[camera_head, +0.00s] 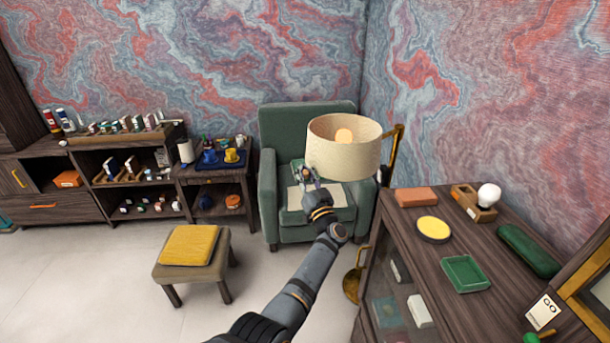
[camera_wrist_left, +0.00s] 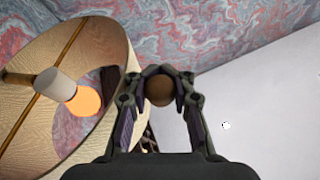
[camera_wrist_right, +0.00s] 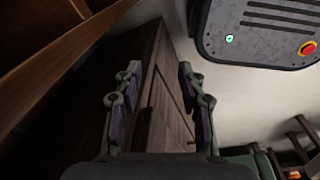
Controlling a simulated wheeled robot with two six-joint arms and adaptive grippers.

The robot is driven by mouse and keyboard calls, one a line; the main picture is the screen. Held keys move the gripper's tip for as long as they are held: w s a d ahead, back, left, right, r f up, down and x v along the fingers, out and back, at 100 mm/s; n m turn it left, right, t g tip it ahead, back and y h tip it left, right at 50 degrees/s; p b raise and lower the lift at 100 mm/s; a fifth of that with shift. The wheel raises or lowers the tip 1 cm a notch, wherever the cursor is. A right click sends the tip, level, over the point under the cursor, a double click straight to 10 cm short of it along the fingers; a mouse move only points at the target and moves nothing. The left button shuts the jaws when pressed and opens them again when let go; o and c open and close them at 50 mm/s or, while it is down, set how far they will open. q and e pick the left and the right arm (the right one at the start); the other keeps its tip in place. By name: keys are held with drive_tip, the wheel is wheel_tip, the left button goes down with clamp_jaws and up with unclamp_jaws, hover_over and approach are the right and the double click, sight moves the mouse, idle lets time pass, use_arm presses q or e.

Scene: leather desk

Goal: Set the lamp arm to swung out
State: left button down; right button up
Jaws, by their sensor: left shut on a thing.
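The lamp has a cream drum shade (camera_head: 345,160) with a glowing bulb (camera_head: 343,135) inside. Its brass arm (camera_head: 396,140) shows right of the shade, in front of the wall corner. My left gripper (camera_head: 308,175) is at the lower left of the shade in the head view. In the left wrist view my left gripper (camera_wrist_left: 159,82) is shut on a round brown knob (camera_wrist_left: 159,91). The shade (camera_wrist_left: 95,50) and lit bulb (camera_wrist_left: 84,101) fill the left of that view. My right gripper (camera_wrist_right: 158,85) is open and empty, beside dark wooden furniture.
A green armchair (camera_head: 292,120) stands behind the lamp. The dark cabinet (camera_head: 410,235) at right bears a yellow disc (camera_head: 433,229), a green tray (camera_head: 465,273) and a bulb in a wooden holder (camera_head: 488,195). A stool (camera_head: 212,275) stands on open floor at left.

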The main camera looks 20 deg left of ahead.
use_arm(q)
drive_tip(key=shift+s+f, duration=0.15)
drive_tip(key=shift+f, duration=0.3)
drive_tip(key=c, duration=1.6)
unclamp_jaws()
drive_tip(key=shift+o, duration=1)
drive_tip(key=shift+a, duration=0.2)
drive_tip(key=shift+r, duration=0.45)
wheel_tip(320, 180, up, 9)
drive_tip(key=shift+r, duration=0.2)
